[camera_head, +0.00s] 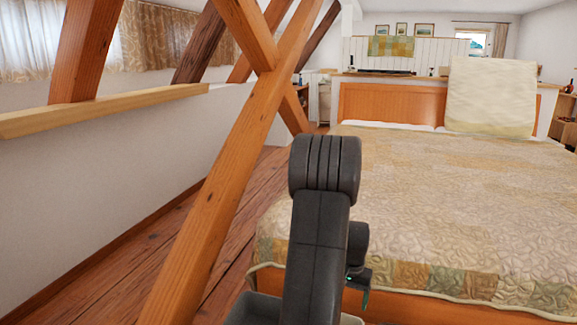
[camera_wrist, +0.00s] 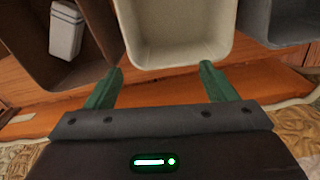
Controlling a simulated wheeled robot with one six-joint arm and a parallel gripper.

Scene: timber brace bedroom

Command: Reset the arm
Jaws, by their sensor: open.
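My gripper (camera_wrist: 161,72) shows in the wrist view with its two green fingers apart and nothing between them. The tips are close to the near edge of a cream container (camera_wrist: 180,55), and I cannot tell whether they touch it. In the head view my dark arm stands folded in the lower middle, in front of the bed.
A dark container (camera_wrist: 30,55) holding a white object (camera_wrist: 66,30) and a grey container (camera_wrist: 280,22) flank the cream one. A quilted bed (camera_head: 450,190) fills the right. A timber brace (camera_head: 225,180) rises close on the left. Wooden floor (camera_head: 130,270) shows beyond it.

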